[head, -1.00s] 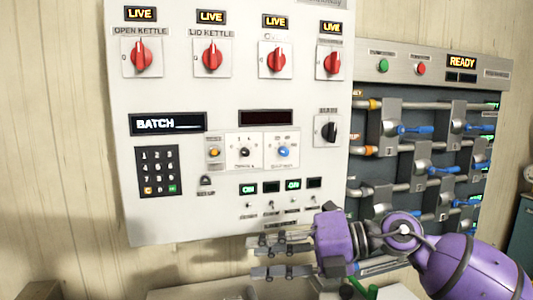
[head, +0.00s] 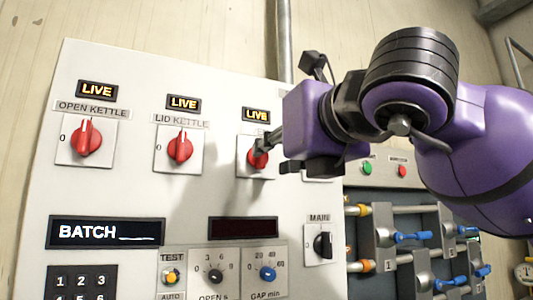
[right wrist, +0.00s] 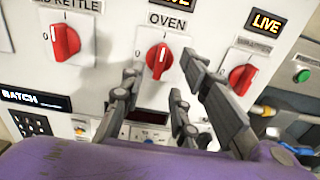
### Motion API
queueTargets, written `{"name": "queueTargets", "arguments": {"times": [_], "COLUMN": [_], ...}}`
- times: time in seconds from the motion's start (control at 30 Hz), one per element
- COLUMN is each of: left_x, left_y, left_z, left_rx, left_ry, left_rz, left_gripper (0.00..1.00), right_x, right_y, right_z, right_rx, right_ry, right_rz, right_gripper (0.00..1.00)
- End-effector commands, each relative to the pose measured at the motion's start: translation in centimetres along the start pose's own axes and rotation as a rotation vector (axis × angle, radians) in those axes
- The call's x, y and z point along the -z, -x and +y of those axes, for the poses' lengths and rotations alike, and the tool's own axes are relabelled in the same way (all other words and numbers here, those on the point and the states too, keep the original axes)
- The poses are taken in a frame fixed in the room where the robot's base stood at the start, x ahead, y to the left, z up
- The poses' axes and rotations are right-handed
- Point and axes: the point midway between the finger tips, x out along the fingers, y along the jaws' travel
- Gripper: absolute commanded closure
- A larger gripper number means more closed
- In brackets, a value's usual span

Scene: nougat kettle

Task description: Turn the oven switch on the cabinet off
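The oven switch (right wrist: 158,60) is a red rotary knob on a white plate under the label OVEN in the right wrist view. Its white pointer line stands about upright, toward the I mark. In the head view the same red knob (head: 257,158) is partly hidden by my right gripper (head: 268,143), and the lamp (head: 256,114) above it reads LIVE. In the right wrist view my right gripper (right wrist: 165,78) is open, its fingers apart to the left and right of the knob. Contact cannot be made out. My left gripper is not in view.
Similar red switches sit on both sides: lid kettle (head: 180,146) and open kettle (head: 86,138) at left, another (right wrist: 241,78) close at right. A black main switch (head: 322,245) and small dials (head: 267,273) are below. A pipe rack with blue handles (head: 411,238) stands at right.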

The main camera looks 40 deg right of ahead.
Motion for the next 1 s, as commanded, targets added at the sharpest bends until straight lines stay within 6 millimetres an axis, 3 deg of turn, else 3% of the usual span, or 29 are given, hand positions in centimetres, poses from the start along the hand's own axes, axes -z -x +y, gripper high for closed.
{"name": "queueTargets", "arguments": {"times": [0.2, 0.57, 0.8, 1.0], "left_x": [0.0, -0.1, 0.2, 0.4], "left_y": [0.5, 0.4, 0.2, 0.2], "left_z": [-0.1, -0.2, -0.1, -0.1], "left_rx": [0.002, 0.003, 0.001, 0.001], "left_ry": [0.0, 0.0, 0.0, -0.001], "left_rz": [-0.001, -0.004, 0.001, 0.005], "left_gripper": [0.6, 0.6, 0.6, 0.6], "right_x": [0.0, 0.1, 0.1, 0.1], "right_y": [-2.8, -3.4, -3.4, -3.4], "right_z": [0.0, 0.0, 0.0, 0.0], "right_rx": [0.001, -0.001, -0.001, -0.001], "right_ry": [0.0, 0.0, 0.0, 0.002], "right_rz": [0.002, 0.002, 0.002, 0.002], "right_gripper": [0.71, 0.71, 1.0, 1.0]}}
